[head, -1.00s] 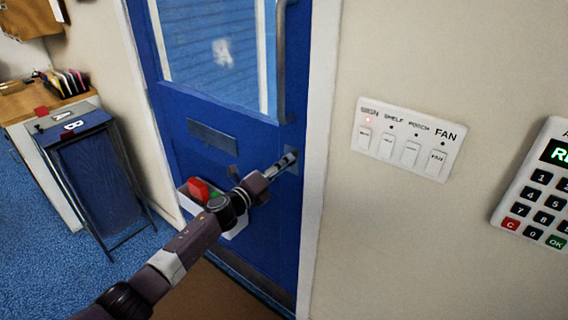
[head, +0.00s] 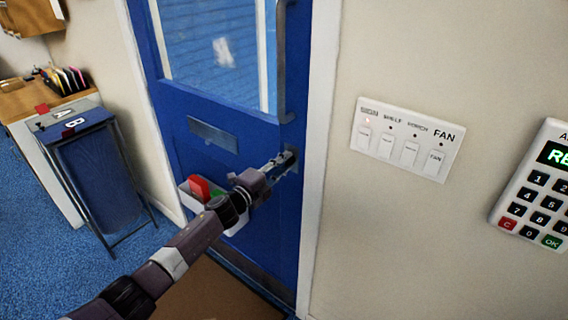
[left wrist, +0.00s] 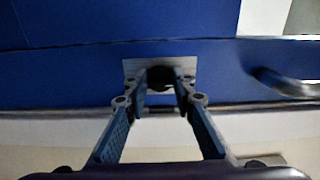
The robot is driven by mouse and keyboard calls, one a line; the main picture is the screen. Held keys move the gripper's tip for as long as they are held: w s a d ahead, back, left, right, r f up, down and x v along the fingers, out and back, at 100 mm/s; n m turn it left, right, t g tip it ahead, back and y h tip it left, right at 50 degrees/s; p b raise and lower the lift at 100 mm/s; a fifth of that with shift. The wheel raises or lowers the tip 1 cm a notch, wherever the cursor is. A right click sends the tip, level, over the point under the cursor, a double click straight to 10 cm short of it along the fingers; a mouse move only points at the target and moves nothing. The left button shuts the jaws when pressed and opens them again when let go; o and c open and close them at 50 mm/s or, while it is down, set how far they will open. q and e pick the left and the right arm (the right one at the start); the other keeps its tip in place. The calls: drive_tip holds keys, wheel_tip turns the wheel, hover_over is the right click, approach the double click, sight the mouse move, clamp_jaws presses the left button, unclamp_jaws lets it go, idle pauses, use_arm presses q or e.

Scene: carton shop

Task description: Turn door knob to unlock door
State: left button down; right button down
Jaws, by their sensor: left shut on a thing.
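The blue door (head: 190,105) has a window, a long metal handle and a small metal plate near its right edge. The door knob (left wrist: 160,73) is a dark shape on that metal plate (left wrist: 130,68) in the left wrist view, mostly between the fingers. My left gripper (head: 286,158) reaches the plate from the left in the head view. In the left wrist view my left gripper (left wrist: 160,88) has its fingertips on both sides of the knob, shut on it. In the head view the knob is hidden by the fingers. My right gripper is not in view.
A long vertical handle (head: 281,60) stands above the knob. A white bin (head: 190,198) with red and green things hangs on the door below. A switch panel (head: 406,139) and a keypad (head: 540,190) are on the right wall. A blue-topped stand (head: 80,130) is at left.

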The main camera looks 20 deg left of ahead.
use_arm(q)
drive_tip(key=c, duration=1.6)
unclamp_jaws()
drive_tip(key=shift+s+a, duration=0.1)
drive_tip(key=v, duration=1.1)
drive_tip(key=shift+s+a, duration=0.1)
drive_tip(key=shift+s, duration=0.3)
